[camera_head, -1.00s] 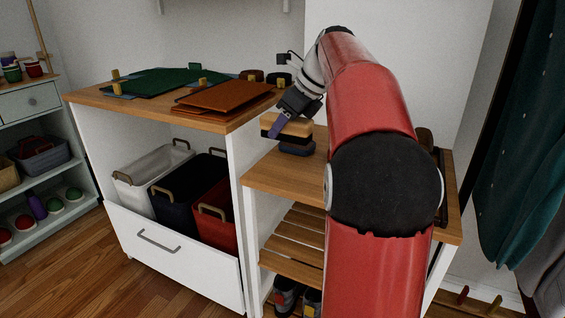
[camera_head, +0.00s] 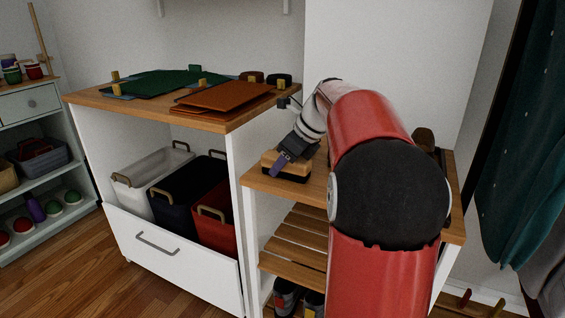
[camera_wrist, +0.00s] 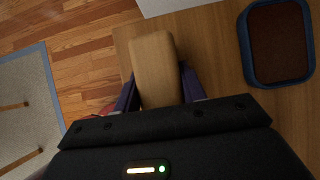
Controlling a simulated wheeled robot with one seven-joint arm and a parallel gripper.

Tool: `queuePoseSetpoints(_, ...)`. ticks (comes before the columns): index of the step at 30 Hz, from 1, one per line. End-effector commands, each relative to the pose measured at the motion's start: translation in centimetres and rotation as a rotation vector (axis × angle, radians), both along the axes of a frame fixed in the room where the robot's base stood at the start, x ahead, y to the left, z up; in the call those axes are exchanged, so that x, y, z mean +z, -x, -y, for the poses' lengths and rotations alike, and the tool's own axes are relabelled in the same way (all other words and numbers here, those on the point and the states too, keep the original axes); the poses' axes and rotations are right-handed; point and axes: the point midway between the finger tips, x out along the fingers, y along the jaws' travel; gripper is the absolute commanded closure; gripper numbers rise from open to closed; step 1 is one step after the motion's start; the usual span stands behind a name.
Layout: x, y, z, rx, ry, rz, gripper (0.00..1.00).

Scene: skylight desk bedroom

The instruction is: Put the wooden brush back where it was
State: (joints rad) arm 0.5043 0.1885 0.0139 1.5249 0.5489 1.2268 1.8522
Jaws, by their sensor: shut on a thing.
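The wooden brush (camera_head: 270,161) has a light wood back and a dark underside. My gripper (camera_head: 288,155) is shut on it, at the left end of the lower wooden top (camera_head: 310,188). In the wrist view the brush's pale back (camera_wrist: 153,55) lies between the two fingers of my gripper (camera_wrist: 158,92). The brush is low over the wooden top, close to its left edge. I cannot tell whether its underside touches the surface.
A blue-rimmed brown-centred object (camera_wrist: 246,50) lies on the wooden top, right of the brush in the wrist view. The taller cabinet (camera_head: 150,107) holds green and orange-brown folders. Bins stand in its open drawer (camera_head: 170,245). Slatted shelves (camera_head: 297,240) lie below the lower top.

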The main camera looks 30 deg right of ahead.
Motion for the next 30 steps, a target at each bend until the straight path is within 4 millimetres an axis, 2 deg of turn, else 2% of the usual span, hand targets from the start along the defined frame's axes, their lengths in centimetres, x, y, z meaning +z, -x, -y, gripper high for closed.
queuePoseSetpoints(2, -0.3, 0.0, 0.0, 0.000, 0.000, 0.000, 0.78)
queuePoseSetpoints(3, -0.2, 0.0, 0.0, 0.000, 0.000, 0.000, 0.54)
queuePoseSetpoints(7, -0.2, 0.0, 0.0, 0.000, 0.000, 0.000, 0.38)
queuePoseSetpoints(15, -0.1, 0.0, 0.0, 0.000, 0.000, 0.000, 0.38)
queuePoseSetpoints(19, 0.7, 0.2, 0.2, -0.001, 0.001, 0.001, 0.38)
queuePoseSetpoints(30, 7.1, 3.4, 2.8, -0.002, 0.001, 0.002, 0.38)
